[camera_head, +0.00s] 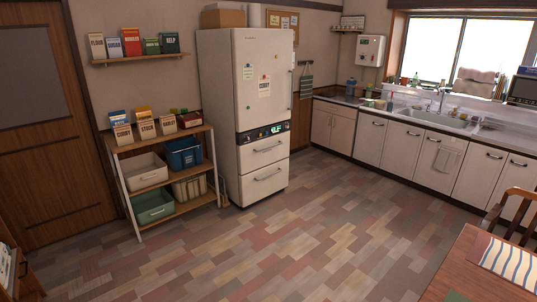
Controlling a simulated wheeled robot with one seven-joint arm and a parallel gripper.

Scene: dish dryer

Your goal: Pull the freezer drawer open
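A tall cream fridge (221,101) stands against the back wall, left of the counter. Its large upper door is closed and carries notes and magnets. Below a dark control strip (263,132) are two stacked drawers, both closed. The upper drawer (264,155) has a horizontal bar handle. The lower drawer (265,185) has a similar handle and sits near the floor. The frame does not show which one is the freezer drawer. My gripper is not in view.
A wooden shelf rack (164,136) with boxes and bins stands close to the fridge's left side. White cabinets and a sink counter (400,116) run along the right. A wooden table (475,265) and chair are at lower right. The tiled floor (260,250) before the fridge is clear.

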